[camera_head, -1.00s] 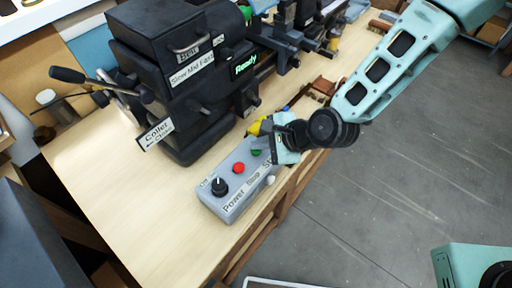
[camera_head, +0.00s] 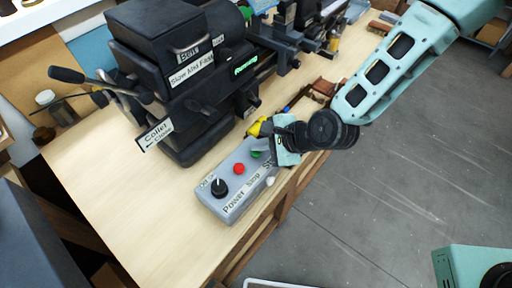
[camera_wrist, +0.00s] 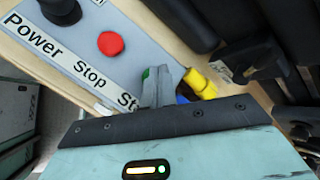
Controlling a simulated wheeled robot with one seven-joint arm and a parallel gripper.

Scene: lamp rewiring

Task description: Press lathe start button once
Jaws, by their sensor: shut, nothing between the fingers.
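The grey control box (camera_head: 232,196) lies on the bench, with a black Power knob (camera_head: 219,187), a red Stop button (camera_head: 239,169) and a green Start button (camera_head: 256,154). My gripper (camera_head: 262,148) is shut and empty, its fingertips at the green button. In the wrist view the fingertips (camera_wrist: 163,80) partly cover the green button (camera_wrist: 146,73); I cannot tell whether they touch it. The red button (camera_wrist: 110,43) shows clear to the left. The black lathe (camera_head: 180,100) stands behind, and its small green display (camera_head: 246,65) appears to read "Running".
A yellow item (camera_head: 257,127) lies just behind my gripper; it is also close beside the fingers in the wrist view (camera_wrist: 200,82).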

